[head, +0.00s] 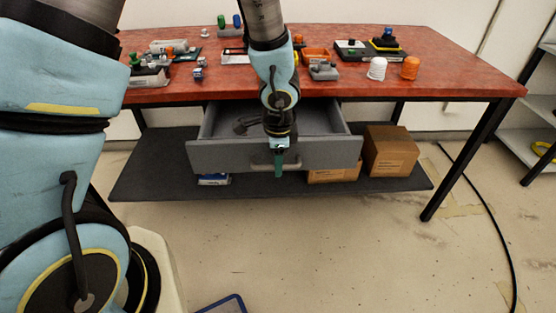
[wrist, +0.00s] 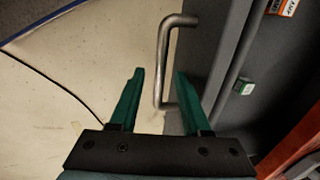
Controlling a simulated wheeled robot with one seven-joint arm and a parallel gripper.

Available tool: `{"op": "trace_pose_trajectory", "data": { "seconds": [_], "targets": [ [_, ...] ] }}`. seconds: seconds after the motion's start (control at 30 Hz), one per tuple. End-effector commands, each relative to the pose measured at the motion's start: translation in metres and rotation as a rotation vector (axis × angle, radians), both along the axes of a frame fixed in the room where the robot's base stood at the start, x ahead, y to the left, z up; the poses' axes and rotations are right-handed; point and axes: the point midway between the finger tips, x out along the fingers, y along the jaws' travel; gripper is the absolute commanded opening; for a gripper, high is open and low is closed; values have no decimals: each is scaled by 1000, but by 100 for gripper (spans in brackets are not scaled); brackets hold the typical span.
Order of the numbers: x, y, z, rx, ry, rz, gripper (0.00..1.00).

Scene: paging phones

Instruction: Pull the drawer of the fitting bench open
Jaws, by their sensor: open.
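The grey drawer (head: 225,155) of the fitting bench (head: 455,82) stands pulled out, with its inside showing from above. Its bar handle (head: 258,167) is on the front panel, partly hidden by my gripper (head: 279,168). In the wrist view the metal handle (wrist: 162,55) reaches between my two green fingers (wrist: 158,75). The fingers are apart, one on each side of the bar, with visible gaps. I cannot tell whether either finger touches the handle. A dark item (head: 246,123) lies inside the drawer.
Cardboard boxes (head: 392,152) stand on the dark lower shelf (head: 150,180). White and orange spools (head: 410,68) and several small parts are on the red top. A black cable (head: 490,215) runs over the floor at right. The floor before the drawer is mostly clear.

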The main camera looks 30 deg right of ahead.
Motion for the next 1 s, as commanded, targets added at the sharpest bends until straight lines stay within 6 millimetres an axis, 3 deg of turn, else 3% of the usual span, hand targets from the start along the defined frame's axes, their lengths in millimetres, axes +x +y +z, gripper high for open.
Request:
{"op": "trace_pose_trajectory", "data": {
  "seconds": [0.27,0.7,1.0],
  "targets": [
    [0,0,9,-2,-1,0,47],
    [-14,7,87,-3,-2,2,47],
    [-19,9,106,0,0,0,47]
  ]
}}
